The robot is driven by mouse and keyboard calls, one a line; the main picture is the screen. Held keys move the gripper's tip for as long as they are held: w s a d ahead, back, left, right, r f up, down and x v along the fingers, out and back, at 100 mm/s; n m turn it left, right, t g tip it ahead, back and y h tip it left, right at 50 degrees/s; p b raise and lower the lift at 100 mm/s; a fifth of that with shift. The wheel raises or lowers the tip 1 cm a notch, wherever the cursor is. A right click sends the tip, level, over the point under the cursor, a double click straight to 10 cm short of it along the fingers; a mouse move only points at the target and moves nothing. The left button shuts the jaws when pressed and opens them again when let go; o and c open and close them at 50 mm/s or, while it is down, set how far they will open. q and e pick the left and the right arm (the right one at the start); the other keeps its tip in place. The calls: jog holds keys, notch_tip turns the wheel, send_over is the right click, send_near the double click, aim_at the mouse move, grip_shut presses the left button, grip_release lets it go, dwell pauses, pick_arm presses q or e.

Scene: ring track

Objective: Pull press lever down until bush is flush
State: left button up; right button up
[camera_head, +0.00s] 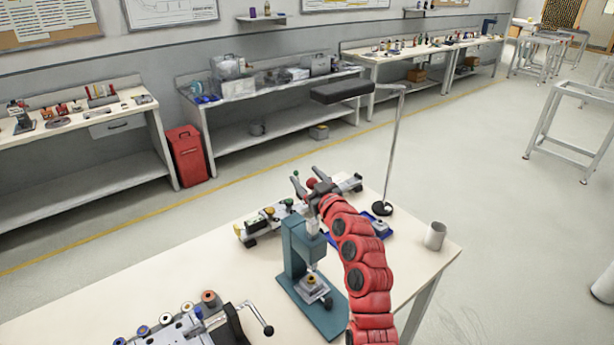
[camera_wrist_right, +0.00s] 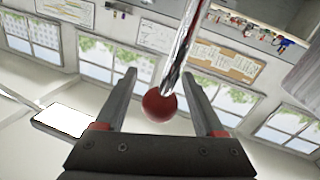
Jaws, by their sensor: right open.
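The teal press (camera_head: 296,250) stands upright on the near table. A small brass-coloured part (camera_head: 311,281), perhaps the bush, sits low on it under the ram; its seating is too small to judge. The lever's red ball knob (camera_head: 311,182) is at the top, and it also shows in the right wrist view (camera_wrist_right: 159,104) with the shiny lever rod (camera_wrist_right: 182,45) running up from it. My right gripper (camera_head: 306,176) is open, its fingers (camera_wrist_right: 159,75) on either side of the knob and rod, with gaps on both sides. My left gripper is out of view.
A fixture with rollers and a crank (camera_head: 190,326) sits at the table's near left. Behind the press lie a rail assembly (camera_head: 262,222) and a blue tray (camera_head: 388,233). The table's left middle is clear.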

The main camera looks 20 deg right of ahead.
grip_shut()
dwell(0.4)
dwell(1.0)
